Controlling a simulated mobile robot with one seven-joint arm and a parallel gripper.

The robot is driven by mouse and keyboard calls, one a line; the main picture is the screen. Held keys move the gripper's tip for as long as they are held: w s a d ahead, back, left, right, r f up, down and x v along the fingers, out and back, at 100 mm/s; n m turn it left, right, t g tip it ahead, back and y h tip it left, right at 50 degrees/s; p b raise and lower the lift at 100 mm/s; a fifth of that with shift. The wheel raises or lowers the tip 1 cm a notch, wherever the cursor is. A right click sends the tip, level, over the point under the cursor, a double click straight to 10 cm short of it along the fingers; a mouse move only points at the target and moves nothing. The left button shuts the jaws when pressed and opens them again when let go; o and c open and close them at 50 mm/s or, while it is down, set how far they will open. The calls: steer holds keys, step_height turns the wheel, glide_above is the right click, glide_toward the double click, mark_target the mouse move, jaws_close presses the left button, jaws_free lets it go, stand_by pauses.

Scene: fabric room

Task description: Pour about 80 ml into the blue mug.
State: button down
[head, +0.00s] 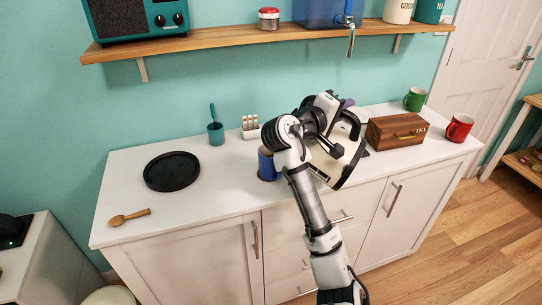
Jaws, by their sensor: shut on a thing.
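The blue mug (267,165) stands on the white counter, left of and partly behind my arm. Its opening is mostly hidden, so I cannot see its contents. My gripper (340,113) is shut on a cream kettle (338,160) with a black handle (351,124). The kettle is right of the blue mug and looks tilted. My arm hides part of it. I cannot tell whether it touches the counter, and no stream of liquid shows.
A wooden tea box (395,131), green mug (415,99) and red mug (459,128) stand at right. A white rack (250,133), teal pot (215,138), black round tray (172,171) and wooden spoon (129,217) are at left. A shelf (225,42) hangs above.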

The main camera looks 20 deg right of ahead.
mark_target(354, 130)
steer(key=shift+s+d+f+m, duration=0.45)
steer(key=shift+s+f+m, duration=0.05)
steer(key=shift+f, duration=0.1)
steer(key=shift+s+d+f+m+y+b, duration=0.35)
steer(key=shift+d+f, duration=0.1)
steer(key=shift+f, duration=0.15)
stand_by(1.1)
steer(key=shift+s+d+f+m+y, duration=0.55)
steer(key=shift+s+d+f+m, duration=0.2)
steer(key=shift+d+f+m, duration=0.1)
steer(key=s+d+f+m+t+y+b, duration=0.1)
steer(key=s+d+f+m+y, duration=0.1)
steer(key=f, duration=0.4)
steer(key=s+d+f+m+t+y+b, duration=0.1)
steer(key=s+d+f+m+t+y, duration=0.1)
steer(key=f+m, duration=0.3)
steer(key=shift+s+d+f+m, duration=0.25)
steer(key=shift+d+f+m, duration=0.05)
steer(key=shift+d+f, duration=0.2)
